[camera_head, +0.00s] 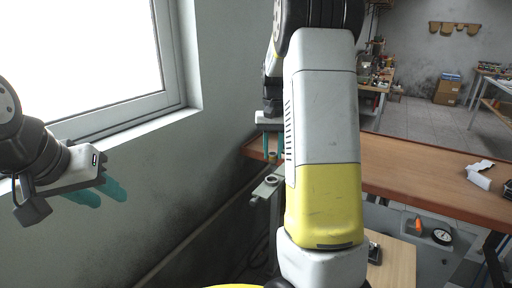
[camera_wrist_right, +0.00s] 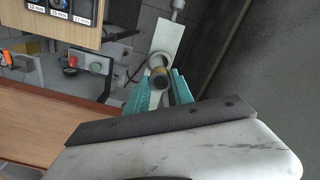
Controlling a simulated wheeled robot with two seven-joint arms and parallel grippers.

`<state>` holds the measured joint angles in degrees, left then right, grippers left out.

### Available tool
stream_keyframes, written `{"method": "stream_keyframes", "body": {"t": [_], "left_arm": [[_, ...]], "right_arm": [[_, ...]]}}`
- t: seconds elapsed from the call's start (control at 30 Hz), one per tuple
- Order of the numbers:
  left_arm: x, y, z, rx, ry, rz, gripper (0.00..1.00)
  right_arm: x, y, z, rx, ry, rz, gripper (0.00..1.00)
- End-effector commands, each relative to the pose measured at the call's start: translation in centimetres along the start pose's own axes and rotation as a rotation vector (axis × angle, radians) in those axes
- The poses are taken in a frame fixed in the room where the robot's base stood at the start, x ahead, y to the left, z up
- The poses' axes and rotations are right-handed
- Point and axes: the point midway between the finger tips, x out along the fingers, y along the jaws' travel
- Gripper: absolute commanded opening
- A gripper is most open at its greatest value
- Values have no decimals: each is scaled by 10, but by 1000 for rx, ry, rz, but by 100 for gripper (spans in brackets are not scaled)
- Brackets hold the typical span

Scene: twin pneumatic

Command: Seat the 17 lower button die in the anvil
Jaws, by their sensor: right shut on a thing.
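My right gripper (camera_head: 272,154) is shut on a small brass-coloured die (camera_wrist_right: 158,77), held between its teal fingertips. In the head view the fingers hang above the anvil (camera_head: 272,181), a grey arm with a round ring socket. In the right wrist view the ring of the anvil (camera_wrist_right: 161,59) shows just beyond the die and nearly in line with it. The head view shows a gap between the fingertips and the ring. The die's size marking cannot be read. My left gripper (camera_head: 112,198) is at the far left near the window, its teal fingers apart and empty.
A brown bench (camera_head: 420,180) runs across the right, with a white piece (camera_head: 478,178) on it. A wooden board with a labelled die tray (camera_wrist_right: 73,10) shows in the right wrist view. The wall stands close left of the anvil. My right arm hides the middle of the head view.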

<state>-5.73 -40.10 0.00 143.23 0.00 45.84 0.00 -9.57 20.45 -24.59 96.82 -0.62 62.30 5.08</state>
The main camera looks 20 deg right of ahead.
Motion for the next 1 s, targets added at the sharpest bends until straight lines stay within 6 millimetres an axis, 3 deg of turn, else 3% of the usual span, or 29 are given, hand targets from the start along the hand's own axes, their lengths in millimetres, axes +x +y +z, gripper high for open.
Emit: {"method": "stream_keyframes", "body": {"t": [0.37,1.0], "left_arm": [[0,0,0,0,0,0,36],[0,0,0,0,0,0,36]], "right_arm": [[4,0,0,0,-1,0,0],[55,0,0,0,-1,0,0]]}}
